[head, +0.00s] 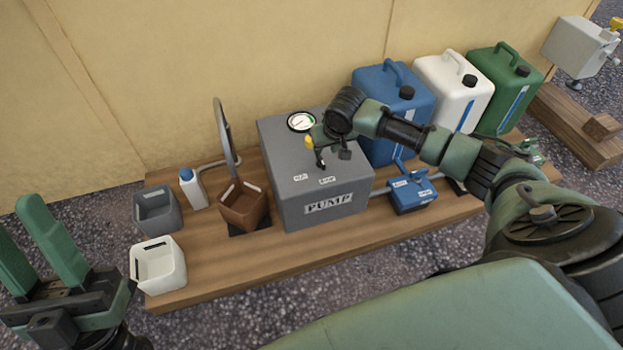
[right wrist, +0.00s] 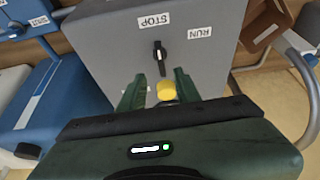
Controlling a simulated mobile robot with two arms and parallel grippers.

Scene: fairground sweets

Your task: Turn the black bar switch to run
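The grey pump box (head: 285,190) stands on the wooden board, with a PUMP label on its front. The black bar switch (right wrist: 159,58) is on its top face, with the STOP label (right wrist: 154,20) and the RUN label (right wrist: 200,32) beyond it. In the right wrist view the bar points roughly toward STOP. My right gripper (right wrist: 156,76) is open. Its fingertips are just short of the switch, one to either side, and apart from it. A yellow knob (right wrist: 166,90) shows between the fingers. My left gripper (head: 19,212) is open and empty at the far left.
A round gauge (head: 301,122) sits at the back of the box. A brown bucket (head: 243,205), a white bin (head: 158,264) and a grey bin (head: 156,209) stand left. A blue unit (head: 412,190) and blue, white and green canisters (head: 505,85) stand right.

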